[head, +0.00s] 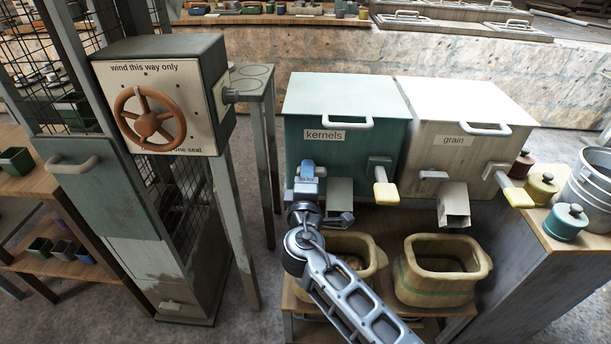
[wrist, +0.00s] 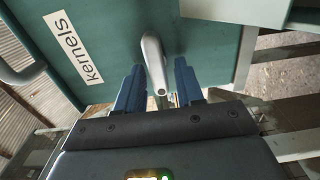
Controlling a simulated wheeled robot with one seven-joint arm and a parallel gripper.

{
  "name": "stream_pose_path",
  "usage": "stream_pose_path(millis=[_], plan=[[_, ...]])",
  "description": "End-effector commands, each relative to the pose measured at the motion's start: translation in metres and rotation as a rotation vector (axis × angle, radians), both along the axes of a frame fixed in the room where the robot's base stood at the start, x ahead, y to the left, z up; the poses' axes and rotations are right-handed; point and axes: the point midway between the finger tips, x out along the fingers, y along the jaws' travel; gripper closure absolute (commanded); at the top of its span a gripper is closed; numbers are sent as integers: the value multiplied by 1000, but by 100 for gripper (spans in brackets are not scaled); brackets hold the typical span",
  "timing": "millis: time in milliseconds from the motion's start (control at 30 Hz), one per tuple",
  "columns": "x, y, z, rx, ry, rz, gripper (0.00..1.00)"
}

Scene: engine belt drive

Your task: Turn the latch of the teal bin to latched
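The teal bin (head: 372,142), labelled "kernels", stands left of a cream bin in the head view. Its front also shows in the wrist view (wrist: 110,35). My gripper (head: 307,172) is at the lower left of the bin's front and hides the latch in the head view. In the wrist view, the latch (wrist: 153,55) is a grey lever whose end lies between the two blue fingers of my gripper (wrist: 159,75). The fingers are open, one on each side of the lever, with gaps visible. I cannot tell whether either finger touches it.
A yellow-handled lever (head: 385,188) and a chute (head: 340,194) sit right of my gripper. The cream "grain" bin (head: 470,150) stands beside the teal one. Tubs (head: 443,280) stand below. A cabinet with an orange wheel (head: 148,122) stands to the left.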

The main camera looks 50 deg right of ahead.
Motion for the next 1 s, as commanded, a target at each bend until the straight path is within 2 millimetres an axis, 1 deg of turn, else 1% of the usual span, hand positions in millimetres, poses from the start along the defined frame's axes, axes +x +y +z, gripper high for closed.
stream_pose_path(millis=[267, 367, 467, 700, 800, 1000], plan=[[-1, -2, 1, -1, -2, -4, 56], [-3, 2, 1, -1, -2, -3, 56], [-10, 11, 0, 0, 0, -2, 56], [-34, 42, 1, -1, 1, -1, 56], [-41, 52, 1, 0, 0, -1, 56], [-48, 60, 1, 0, 0, -3, 56]])
